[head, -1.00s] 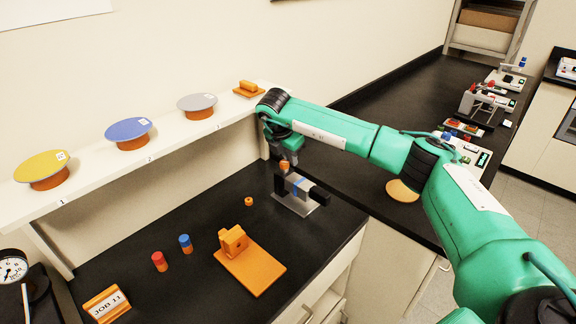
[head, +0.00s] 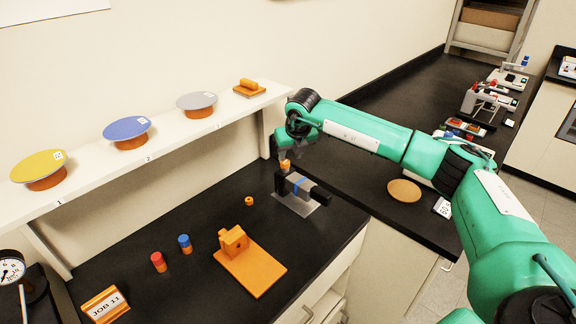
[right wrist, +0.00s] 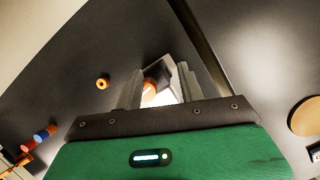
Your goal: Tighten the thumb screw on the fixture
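The fixture (head: 298,199) is a small grey plate carrying a black and grey clamp with a blue band, on the black bench. Its orange thumb screw (head: 285,164) stands up at the clamp's left end. My right gripper (head: 283,158) is directly over the screw, pointing down. In the right wrist view the screw (right wrist: 149,93) shows between the two grey fingers (right wrist: 158,88), nearer the left finger, with a gap on the right. The gripper looks open, and the fingertips' height on the screw is hard to judge. My left gripper is not in view.
A small orange ring (head: 249,201) lies left of the fixture. An orange block on a base (head: 252,268), red (head: 158,262) and blue (head: 184,244) cylinders stand nearer. A shelf (head: 170,147) with colored discs runs behind. The bench edge is close on the right.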

